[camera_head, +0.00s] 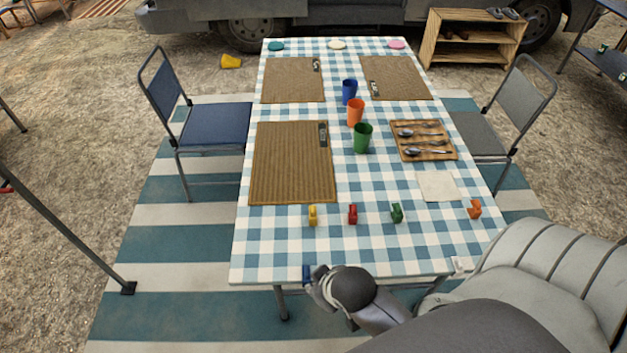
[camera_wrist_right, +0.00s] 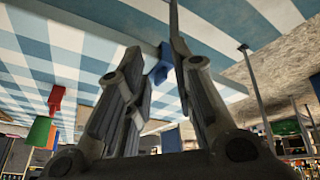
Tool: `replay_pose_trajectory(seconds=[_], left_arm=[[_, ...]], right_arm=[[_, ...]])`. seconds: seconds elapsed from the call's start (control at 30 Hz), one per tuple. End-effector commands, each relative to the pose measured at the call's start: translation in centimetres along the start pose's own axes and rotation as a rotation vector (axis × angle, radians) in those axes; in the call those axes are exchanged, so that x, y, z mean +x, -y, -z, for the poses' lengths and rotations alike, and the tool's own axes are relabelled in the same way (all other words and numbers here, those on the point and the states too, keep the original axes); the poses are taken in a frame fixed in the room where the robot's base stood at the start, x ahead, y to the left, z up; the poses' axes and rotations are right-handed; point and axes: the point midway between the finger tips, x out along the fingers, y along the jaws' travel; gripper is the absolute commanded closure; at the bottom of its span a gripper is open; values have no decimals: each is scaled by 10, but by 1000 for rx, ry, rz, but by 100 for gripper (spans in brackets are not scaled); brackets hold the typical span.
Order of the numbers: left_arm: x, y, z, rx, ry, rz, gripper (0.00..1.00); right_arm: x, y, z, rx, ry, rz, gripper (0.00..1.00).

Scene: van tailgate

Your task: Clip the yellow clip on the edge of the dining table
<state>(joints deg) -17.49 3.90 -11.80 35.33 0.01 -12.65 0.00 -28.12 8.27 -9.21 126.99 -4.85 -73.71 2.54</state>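The yellow clip (camera_head: 312,215) stands on the blue-and-white checked cloth of the dining table (camera_head: 262,262), back from the near edge. A blue clip (camera_head: 307,274) sits at the table's near edge; it also shows in the right wrist view (camera_wrist_right: 159,64). My right gripper (camera_head: 316,279) is at that edge beside the blue clip. In the right wrist view its fingers (camera_wrist_right: 155,75) are apart, with the blue clip showing in the gap between their tips. I cannot tell whether they touch it. My left gripper is not in view.
Red (camera_head: 352,214), green (camera_head: 397,212) and orange (camera_head: 474,209) clips stand in a row with the yellow one. A white clip (camera_head: 461,264) is on the near edge at right. Cups, placemats and a cutlery board (camera_head: 422,141) lie farther back.

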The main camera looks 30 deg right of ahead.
Motion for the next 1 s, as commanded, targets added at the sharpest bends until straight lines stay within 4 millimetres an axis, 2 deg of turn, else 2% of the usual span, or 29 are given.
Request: replay_pose_trajectory(seconds=[0.03, 0.17, 0.2, 0.33, 0.47, 0.5, 0.6, 0.7, 0.8, 0.9, 1.0], left_arm=[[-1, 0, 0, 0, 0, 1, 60], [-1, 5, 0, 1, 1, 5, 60], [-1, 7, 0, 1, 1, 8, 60], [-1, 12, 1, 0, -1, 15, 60], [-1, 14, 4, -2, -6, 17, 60], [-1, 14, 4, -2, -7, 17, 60], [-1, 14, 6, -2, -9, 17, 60], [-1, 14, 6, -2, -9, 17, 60], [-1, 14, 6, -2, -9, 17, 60], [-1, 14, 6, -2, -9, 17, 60], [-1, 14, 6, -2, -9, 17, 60]], right_arm=[[-18, -9, 26, -7, -73, -32, 77], [-42, -29, 92, -32, -289, -129, 77], [-48, -34, 115, -45, -368, -159, 77], [-74, -41, 190, -123, -643, -242, 77], [-109, -30, 261, -258, -941, -293, 77], [-122, -22, 280, -315, -1034, -299, 77], [-152, 7, 317, -486, -1249, -292, 77], [-174, 44, 337, -696, -1429, -254, 77], [-183, 82, 342, -942, -1554, -187, 77], [-175, 114, 333, -1214, -1613, -91, 77], [-151, 132, 314, -1502, -1586, 20, 77]])
